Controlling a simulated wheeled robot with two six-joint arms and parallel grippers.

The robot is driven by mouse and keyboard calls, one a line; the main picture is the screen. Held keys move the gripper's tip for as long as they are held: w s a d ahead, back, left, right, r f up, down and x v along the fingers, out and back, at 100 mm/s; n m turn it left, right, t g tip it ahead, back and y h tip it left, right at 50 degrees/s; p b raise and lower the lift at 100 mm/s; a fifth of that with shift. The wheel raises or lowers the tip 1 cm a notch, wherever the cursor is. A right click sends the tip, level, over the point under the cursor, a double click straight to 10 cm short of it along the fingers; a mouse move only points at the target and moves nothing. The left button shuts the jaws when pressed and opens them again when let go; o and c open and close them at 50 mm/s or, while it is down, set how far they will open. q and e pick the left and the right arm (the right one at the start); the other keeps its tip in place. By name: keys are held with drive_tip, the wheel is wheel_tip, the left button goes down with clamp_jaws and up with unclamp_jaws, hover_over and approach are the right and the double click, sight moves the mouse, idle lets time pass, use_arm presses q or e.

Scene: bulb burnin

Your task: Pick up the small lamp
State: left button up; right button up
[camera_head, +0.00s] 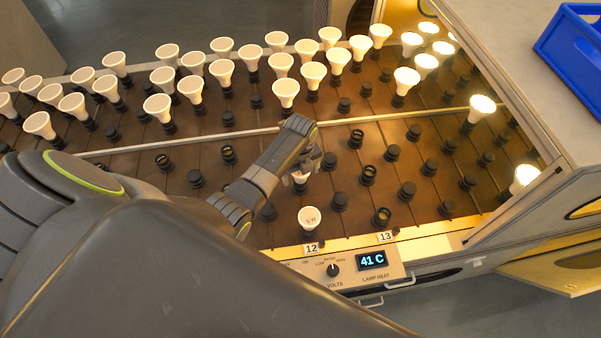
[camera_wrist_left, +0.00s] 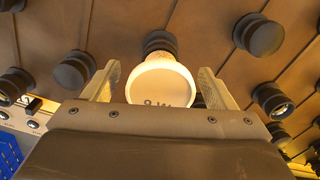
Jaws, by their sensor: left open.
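A small white lamp (camera_head: 300,178) sits below my left gripper (camera_head: 308,162) in the head view, partly covered by it. In the left wrist view a round white lamp face (camera_wrist_left: 160,88) with a printed marking lies between the two fingers of my left gripper (camera_wrist_left: 158,72). A black socket (camera_wrist_left: 160,42) is behind that lamp. The fingers stand apart on either side, with a gap visible at least on the right. Another white lamp (camera_head: 309,217) with a printed marking stands in front of the gripper, near label 12. My right gripper is not in view.
Many larger white lamps (camera_head: 286,92) stand in rows at the back of the brown rack (camera_head: 330,235). Several empty black sockets (camera_head: 407,191) surround the gripper. A panel reading 41 C (camera_head: 372,261) is in front. A blue crate (camera_head: 575,45) sits at the upper right.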

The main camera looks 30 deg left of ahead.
use_arm(q)
drive_tip(key=c, duration=1.1)
drive_tip(key=shift+r, duration=0.1)
